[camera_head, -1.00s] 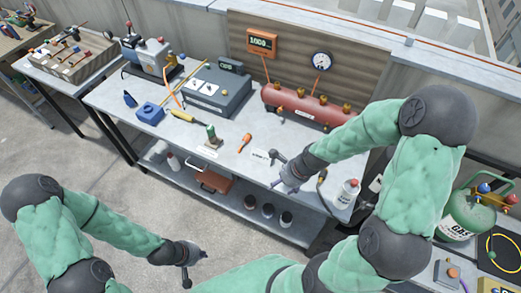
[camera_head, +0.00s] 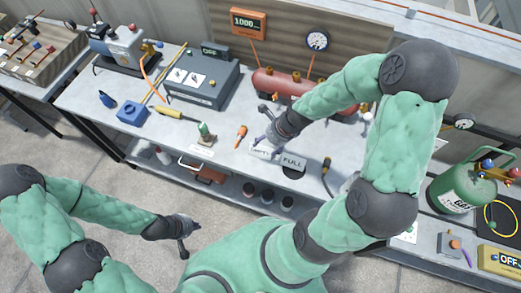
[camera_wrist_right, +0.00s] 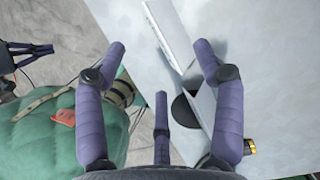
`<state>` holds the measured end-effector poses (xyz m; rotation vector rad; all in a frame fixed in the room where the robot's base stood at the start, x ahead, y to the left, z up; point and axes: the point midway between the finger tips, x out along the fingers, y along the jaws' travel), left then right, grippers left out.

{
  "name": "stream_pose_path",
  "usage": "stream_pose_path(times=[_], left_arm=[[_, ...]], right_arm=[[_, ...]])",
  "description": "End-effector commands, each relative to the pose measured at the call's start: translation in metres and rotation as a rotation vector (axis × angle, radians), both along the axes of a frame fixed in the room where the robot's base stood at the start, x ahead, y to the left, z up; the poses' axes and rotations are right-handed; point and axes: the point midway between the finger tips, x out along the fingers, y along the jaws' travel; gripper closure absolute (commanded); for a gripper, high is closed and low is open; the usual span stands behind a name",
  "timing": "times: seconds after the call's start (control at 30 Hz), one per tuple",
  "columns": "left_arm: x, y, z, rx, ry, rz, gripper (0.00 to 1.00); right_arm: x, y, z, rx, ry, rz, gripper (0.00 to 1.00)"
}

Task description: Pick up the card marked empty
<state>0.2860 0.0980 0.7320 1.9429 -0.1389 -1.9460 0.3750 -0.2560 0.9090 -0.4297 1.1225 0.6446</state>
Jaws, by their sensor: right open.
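A small white card marked empty (camera_head: 261,153) stands on the grey workbench, left of a similar card marked FULL (camera_head: 292,162). My right gripper (camera_head: 264,125) is open and empty, just behind and above the empty card in the head view. In the right wrist view, the open right fingers (camera_wrist_right: 161,62) spread above the bench. A white card there, seen nearly edge-on, appears to be the empty one (camera_wrist_right: 173,36); the FULL card (camera_wrist_right: 200,106) stands beside a black disc. My left gripper (camera_head: 188,235) is open and empty, away from the bench front.
A red tank (camera_head: 285,83) stands behind. A black-and-yellow probe (camera_head: 327,168) lies right. Bench space is clear in front of the tools.

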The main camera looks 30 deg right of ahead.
Motion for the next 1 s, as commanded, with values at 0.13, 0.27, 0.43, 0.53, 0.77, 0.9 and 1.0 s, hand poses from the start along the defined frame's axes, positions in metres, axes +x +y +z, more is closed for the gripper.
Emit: stream_pose_path(times=[0.13,0.27,0.43,0.53,0.77,0.9,1.0], left_arm=[[0.0,0.0,-0.006,0.0,-0.001,0.0,1.0],[0.001,0.0,-0.011,0.0,-0.001,0.0,1.0],[0.001,0.0,-0.026,0.0,-0.001,0.0,1.0],[0.001,0.0,-0.032,0.0,-0.001,0.0,1.0],[0.001,0.0,-0.033,0.0,-0.001,0.0,1.0],[0.001,0.0,-0.033,0.0,-0.001,0.0,1.0],[0.001,0.0,-0.033,0.0,-0.001,0.0,1.0]], right_arm=[[0.004,0.003,-0.012,-0.001,-0.001,0.002,0.31],[0.006,0.006,-0.02,0.0,0.0,0.002,0.31],[0.014,0.012,-0.042,0.001,0.001,0.003,0.31],[0.018,0.015,-0.054,-0.001,0.0,0.002,0.31],[0.02,0.017,-0.057,-0.002,0.0,0.001,0.31],[0.02,0.016,-0.056,-0.002,0.0,0.001,0.51],[0.02,0.016,-0.056,-0.002,0.0,0.001,0.79]])
